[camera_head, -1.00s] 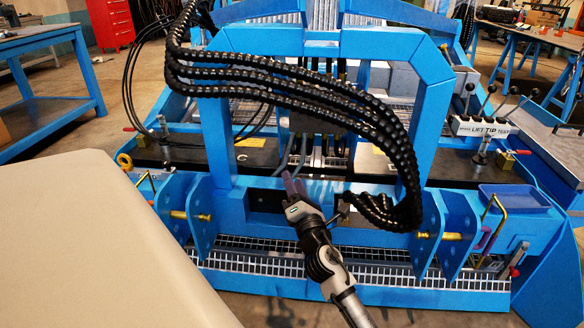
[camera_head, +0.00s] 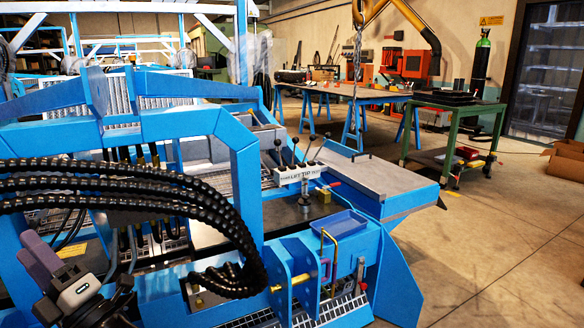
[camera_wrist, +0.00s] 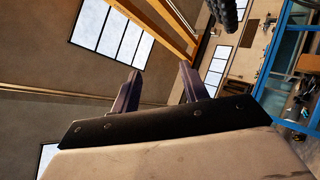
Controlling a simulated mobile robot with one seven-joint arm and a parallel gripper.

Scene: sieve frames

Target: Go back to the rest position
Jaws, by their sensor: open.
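My gripper (camera_head: 34,252) is at the lower left of the head view, in front of the blue machine (camera_head: 240,165) and its black ribbed hoses (camera_head: 130,190). Its two dark purple fingers stand apart with nothing between them. In the wrist view my gripper (camera_wrist: 160,76) is tilted, and its open fingers point towards the wall and windows. A piece of black hose (camera_wrist: 226,12) shows at the top of that view. I cannot tell how far the fingers are from the hoses in depth.
A lever block (camera_head: 300,174) and a blue tray (camera_head: 338,224) are on the machine's right part. A green table (camera_head: 455,104) and a blue-legged workbench (camera_head: 340,92) stand behind. A chain (camera_head: 357,50) hangs above the workbench. The floor (camera_head: 490,240) at right is clear.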

